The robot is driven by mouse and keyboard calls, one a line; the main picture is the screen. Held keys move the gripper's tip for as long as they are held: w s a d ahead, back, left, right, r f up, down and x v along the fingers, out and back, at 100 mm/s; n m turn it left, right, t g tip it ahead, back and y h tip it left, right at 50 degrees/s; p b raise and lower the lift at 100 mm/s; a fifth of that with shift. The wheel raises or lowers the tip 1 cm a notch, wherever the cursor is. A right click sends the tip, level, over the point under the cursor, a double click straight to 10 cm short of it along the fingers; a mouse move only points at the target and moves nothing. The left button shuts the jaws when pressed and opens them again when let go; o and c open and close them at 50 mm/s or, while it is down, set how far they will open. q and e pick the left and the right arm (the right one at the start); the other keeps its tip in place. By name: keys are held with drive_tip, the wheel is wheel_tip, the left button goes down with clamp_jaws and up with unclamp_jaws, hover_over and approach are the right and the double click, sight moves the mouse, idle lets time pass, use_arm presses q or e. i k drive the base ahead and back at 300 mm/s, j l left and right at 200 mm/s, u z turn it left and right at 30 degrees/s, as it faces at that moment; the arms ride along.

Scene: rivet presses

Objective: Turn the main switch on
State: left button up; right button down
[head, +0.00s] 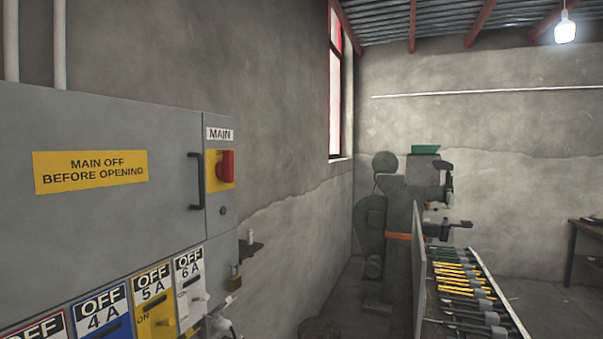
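The main switch (227,165) is a red knob on a yellow plate, under a white MAIN label (219,134). It sits at the upper right of a grey electrical cabinet (100,222) on the left side of the head view. The knob's grip looks upright, seen at an angle; I cannot read an on or off mark on it. Neither of my grippers shows in this view, and nothing touches the switch.
A black door handle (195,181) stands out just left of the switch. Coloured OFF switch panels (154,301) line the cabinet's lower part. A padlock (235,278) hangs at its right side. A press machine (405,205) and a tray of tools (515,318) stand to the right.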

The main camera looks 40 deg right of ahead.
sight(224, 171)
drive_tip(key=z, duration=0.7)
